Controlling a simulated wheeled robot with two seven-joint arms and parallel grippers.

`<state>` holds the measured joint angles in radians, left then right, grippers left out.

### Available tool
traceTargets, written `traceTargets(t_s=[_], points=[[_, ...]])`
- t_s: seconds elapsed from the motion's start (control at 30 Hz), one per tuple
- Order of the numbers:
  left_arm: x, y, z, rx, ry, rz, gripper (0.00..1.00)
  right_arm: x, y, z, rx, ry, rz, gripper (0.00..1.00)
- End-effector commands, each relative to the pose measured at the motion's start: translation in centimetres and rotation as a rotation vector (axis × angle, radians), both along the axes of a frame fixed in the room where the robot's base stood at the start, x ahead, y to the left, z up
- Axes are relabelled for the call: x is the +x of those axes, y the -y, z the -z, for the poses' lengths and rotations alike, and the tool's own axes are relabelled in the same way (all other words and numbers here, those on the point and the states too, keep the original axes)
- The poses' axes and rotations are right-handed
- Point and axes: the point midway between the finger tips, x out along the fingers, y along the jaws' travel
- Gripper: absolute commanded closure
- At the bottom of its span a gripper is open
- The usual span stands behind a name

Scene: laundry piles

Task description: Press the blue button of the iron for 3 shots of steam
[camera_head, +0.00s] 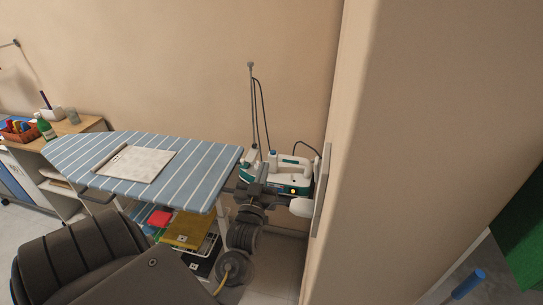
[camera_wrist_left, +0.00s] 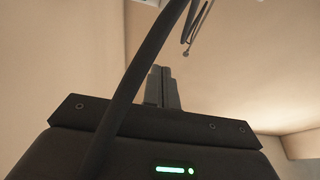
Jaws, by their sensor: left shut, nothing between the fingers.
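The iron (camera_head: 290,165), white and teal, sits on its white station beside the right end of the ironing board (camera_head: 75,152). A small yellow light shows low on the station's front. My right gripper is not in view.
A folded pale cloth (camera_head: 138,164) lies on the striped board. A beige wall edge (camera_head: 400,150) stands close on the right of the iron. A thin pole (camera_head: 252,105) with a cable rises behind the station. Folded clothes (camera_head: 190,230) lie under the board.

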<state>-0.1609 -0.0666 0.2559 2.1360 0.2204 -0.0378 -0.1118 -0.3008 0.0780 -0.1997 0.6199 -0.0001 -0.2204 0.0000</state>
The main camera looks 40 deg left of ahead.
Motion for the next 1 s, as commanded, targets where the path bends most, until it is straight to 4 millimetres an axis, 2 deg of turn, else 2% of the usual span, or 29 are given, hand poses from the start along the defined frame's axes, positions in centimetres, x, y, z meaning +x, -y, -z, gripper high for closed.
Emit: traceTargets(t_s=[0.37,0.57,0.9,1.0], points=[[0.6,-0.2,-0.3,0.001,0.000,0.002,1.00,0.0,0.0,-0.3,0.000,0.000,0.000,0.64],[3.0,-1.6,-1.6,0.002,0.000,0.001,1.00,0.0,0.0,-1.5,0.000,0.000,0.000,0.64],[8.7,-4.7,-3.6,0.000,-0.003,0.002,1.00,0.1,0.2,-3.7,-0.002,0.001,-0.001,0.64],[8.3,-4.6,-1.4,-0.003,-0.009,0.002,1.00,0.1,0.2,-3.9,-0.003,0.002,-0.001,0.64]])
